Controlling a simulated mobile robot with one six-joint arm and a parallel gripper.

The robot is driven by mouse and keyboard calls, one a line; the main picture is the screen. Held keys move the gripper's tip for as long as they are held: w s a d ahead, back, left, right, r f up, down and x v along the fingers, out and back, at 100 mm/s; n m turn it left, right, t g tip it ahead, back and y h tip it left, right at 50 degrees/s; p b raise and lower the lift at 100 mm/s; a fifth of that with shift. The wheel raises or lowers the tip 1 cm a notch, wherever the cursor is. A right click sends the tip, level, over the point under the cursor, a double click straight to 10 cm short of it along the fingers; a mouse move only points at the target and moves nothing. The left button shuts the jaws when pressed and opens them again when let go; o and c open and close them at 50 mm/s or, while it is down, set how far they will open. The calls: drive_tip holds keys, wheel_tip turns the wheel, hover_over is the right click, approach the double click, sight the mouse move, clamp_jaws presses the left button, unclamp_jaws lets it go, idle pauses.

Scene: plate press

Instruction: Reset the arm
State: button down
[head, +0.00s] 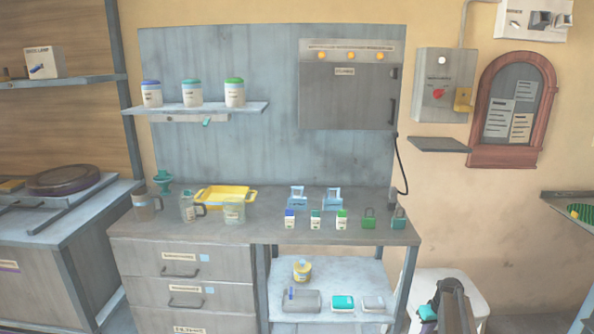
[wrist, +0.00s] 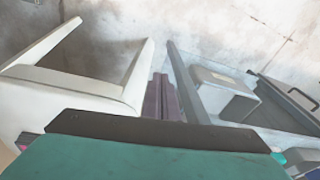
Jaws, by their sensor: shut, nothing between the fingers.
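My gripper (head: 428,312) is at the lower right of the head view, low in front of the white stool and to the right of the workbench. Its teal and dark end also fills the bottom of the wrist view (wrist: 155,145). It is shut, with nothing held. The dark forearm behind it hides part of the stool. No task object is named apart from the arm.
The workbench (head: 270,232) holds a yellow tray (head: 225,192), jugs, small bottles and padlocks. Its lower shelf (head: 340,272) carries several containers. The white stool (head: 450,278) stands close to the arm. A table edge (head: 570,205) juts in at the right.

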drive_tip(key=s+a+f+n+g+p, duration=0.1)
drive_tip(key=s+a+f+g+p, duration=0.3)
drive_tip(key=s+a, duration=0.65)
drive_tip(key=s+a+f+n+p, duration=0.15)
drive_tip(key=s+a+f, duration=0.5)
drive_tip(key=a, duration=0.75)
drive_tip(key=s+a+r+m+g+p, duration=0.1)
drive_tip(key=s+a, duration=0.1)
drive_tip(key=s, duration=0.7)
drive_tip(key=s+a+r+m+g+p, duration=0.1)
drive_tip(key=s+a+p, duration=0.1)
drive_tip(key=s, duration=0.8)
drive_tip(key=s+a+r+m+g+h+p, duration=0.1)
drive_tip(key=s+a+m, duration=0.1)
drive_tip(key=s, duration=0.8)
drive_tip(key=shift+s+a+r+p, duration=0.25)
drive_tip(key=shift+a+r+p, duration=0.15)
drive_tip(key=shift+a, duration=0.05)
